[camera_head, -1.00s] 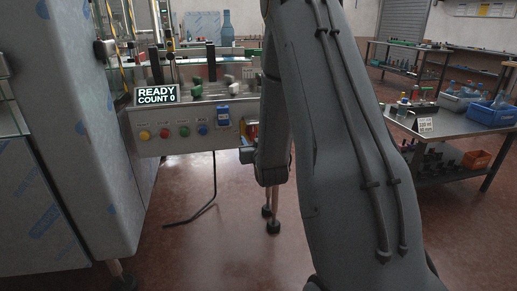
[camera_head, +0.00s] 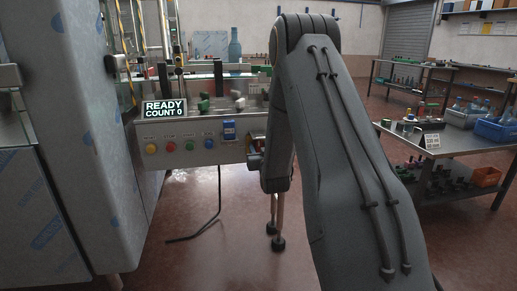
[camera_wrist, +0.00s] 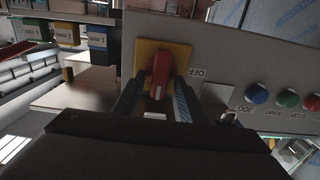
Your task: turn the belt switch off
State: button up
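The belt switch shows in the wrist view as a red handle (camera_wrist: 161,72) on a yellow plate (camera_wrist: 180,52), fixed to a grey panel. An upside-down "OFF" label (camera_wrist: 197,73) sits just right of the plate. My gripper (camera_wrist: 157,92) faces the switch with its two dark fingers apart, one on each side of the red handle. I see no clear contact between fingers and handle. In the head view my arm hides the gripper and most of the switch, at the right end of the control panel (camera_head: 183,158).
Blue (camera_wrist: 256,94), green (camera_wrist: 288,98) and red buttons sit along the panel right of the switch. The display (camera_head: 164,109) reads "READY COUNT 0". A large steel cabinet (camera_head: 80,150) stands at left, a side table (camera_head: 465,140) at right. A cable hangs below the panel.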

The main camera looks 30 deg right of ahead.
jog(key=shift+c, duration=0.3)
grip_shut()
jog(key=shift+n, duration=0.3)
jog(key=n, duration=0.3)
jog(key=shift+a+b, duration=0.2)
jog(key=shift+b, duration=0.1)
jog(key=n, duration=0.5)
jog(key=shift+w+a+f+b, duration=0.1)
jog(key=shift+a+f+b, duration=0.1)
jog(key=shift+b, duration=0.1)
jog(key=n, duration=0.4)
jog(key=shift+a+f+n+b, duration=0.1)
jog(key=shift+f+n+b, duration=0.05)
jog(key=shift+n+b, duration=0.2)
jog(key=n, duration=0.4)
jog(key=shift+f+n+b, duration=0.2)
jog(key=shift+n+b, duration=0.05)
jog(key=shift+b, duration=0.1)
jog(key=shift+a, duration=0.1)
